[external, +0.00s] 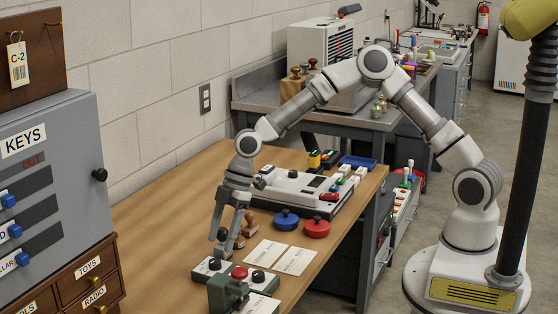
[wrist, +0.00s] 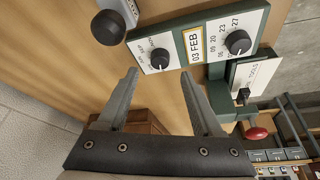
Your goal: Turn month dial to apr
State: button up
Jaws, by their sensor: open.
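The month dial (wrist: 160,58) is a black round knob on a white plate at the left end of a dark green dial box (wrist: 178,40). Its small month lettering is hard to read. The window (wrist: 194,45) beside it reads 03 FEB. A second black knob (wrist: 238,43) at the right end has day numbers around it. In the external view the month dial (external: 214,263) is at the front of the table, below my gripper (external: 227,240). In the wrist view my gripper (wrist: 160,73) is open and empty, its fingertips pointing toward the month dial, one to each side.
A green press (external: 229,291) with a red knob stands in front of the box, hiding its middle. Wooden stamps (external: 250,225) stand behind my gripper, one with a black ball handle (wrist: 108,27). White cards (external: 280,255) and red and blue round pads (external: 316,228) lie to the right.

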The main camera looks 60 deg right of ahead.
aim_at(215, 261)
jog(key=x, duration=0.5)
jog(key=shift+b, duration=0.3)
grip_shut()
